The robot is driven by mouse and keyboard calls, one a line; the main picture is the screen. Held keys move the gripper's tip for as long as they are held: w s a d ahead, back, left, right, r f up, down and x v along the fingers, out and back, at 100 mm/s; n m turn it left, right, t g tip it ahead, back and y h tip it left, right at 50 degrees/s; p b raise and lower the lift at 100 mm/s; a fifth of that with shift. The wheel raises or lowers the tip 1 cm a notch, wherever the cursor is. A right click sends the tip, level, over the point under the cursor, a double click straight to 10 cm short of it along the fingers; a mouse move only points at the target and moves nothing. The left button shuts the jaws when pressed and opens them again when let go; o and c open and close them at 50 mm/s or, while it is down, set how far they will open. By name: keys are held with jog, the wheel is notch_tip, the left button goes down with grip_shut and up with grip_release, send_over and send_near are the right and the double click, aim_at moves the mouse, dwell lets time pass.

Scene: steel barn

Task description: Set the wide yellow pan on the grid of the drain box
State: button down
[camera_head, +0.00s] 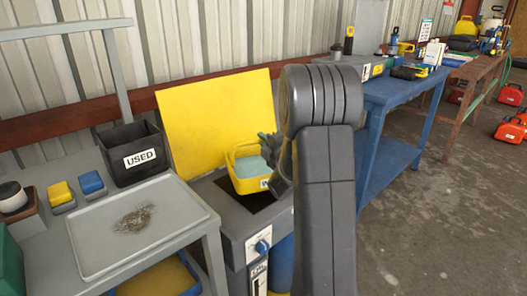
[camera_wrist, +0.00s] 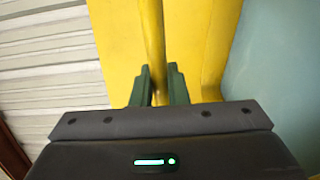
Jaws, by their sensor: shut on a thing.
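A yellow pan (camera_head: 244,184) with a pale blue inside is over the dark opening of the grey drain box (camera_head: 228,222). Whether it touches anything below cannot be told. My gripper (camera_head: 268,143) is at the pan's upper right, partly hidden behind my arm. In the wrist view its green fingers (camera_wrist: 160,88) are shut around an upright yellow bar of the pan (camera_wrist: 118,45). The box's grid cannot be made out in the dark opening. The box has a white label and a blue knob on its front.
A large yellow panel (camera_head: 213,115) stands up behind the drain box. A blue table (camera_head: 405,90) with tools stands at right.

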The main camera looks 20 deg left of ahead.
jog(key=shift+f, duration=1.35)
jog(key=shift+f+b, duration=0.15)
jog(key=shift+b, duration=0.25)
jog(key=c, duration=1.8)
grip_release()
jog(key=shift+f, duration=0.15)
jog(key=shift+c, duration=0.2)
jog(key=o, duration=0.4)
jog(key=shift+r+p, duration=0.3)
jog(key=v, duration=1.2)
jog(key=shift+f, duration=0.1)
